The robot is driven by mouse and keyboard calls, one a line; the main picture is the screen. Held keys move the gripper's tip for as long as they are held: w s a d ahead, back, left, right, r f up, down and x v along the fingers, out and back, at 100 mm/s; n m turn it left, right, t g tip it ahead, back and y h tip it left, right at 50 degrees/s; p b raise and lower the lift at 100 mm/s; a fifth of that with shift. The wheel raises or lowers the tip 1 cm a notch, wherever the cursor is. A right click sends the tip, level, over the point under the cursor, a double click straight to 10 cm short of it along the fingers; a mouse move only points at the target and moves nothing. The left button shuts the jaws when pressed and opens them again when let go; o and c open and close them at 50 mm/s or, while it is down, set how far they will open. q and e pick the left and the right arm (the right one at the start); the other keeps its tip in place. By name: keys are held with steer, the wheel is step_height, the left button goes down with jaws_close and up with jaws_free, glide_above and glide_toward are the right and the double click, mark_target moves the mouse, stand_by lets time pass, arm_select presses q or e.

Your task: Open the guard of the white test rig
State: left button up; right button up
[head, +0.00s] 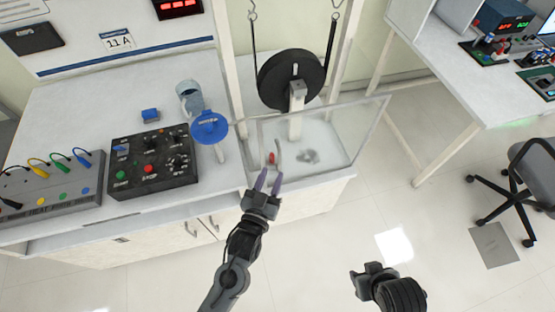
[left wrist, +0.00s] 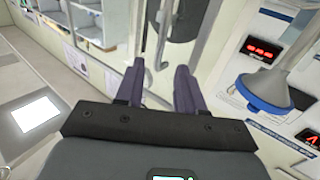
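The white test rig (head: 232,78) stands at the bench's right end, with a black wheel (head: 290,79) on a white post. Its clear guard (head: 345,130) is a pale-framed panel standing upright around the front and right of the rig's bed. A grey handle (head: 279,152) shows near the guard's front left, beside a small red part (head: 271,158). My left gripper (head: 268,180) is just in front of the handle, fingers apart and empty; the left wrist view shows the gap between them (left wrist: 158,82). My right gripper (head: 372,268) hangs low over the floor, its fingers unclear.
A blue-topped stand (head: 209,127), a clear jar (head: 190,97) and a black control box (head: 152,161) stand left of the rig. A grey box with cables (head: 52,200) is farther left. A chair (head: 532,170) and second bench are at right. The floor between is clear.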

mark_target(279, 157)
arm_select(q)
steer(key=x, duration=0.6)
steer(key=shift+w+d+b, duration=0.1)
steer(key=shift+w+b, duration=0.15)
steer(key=shift+b, duration=0.15)
jaws_close()
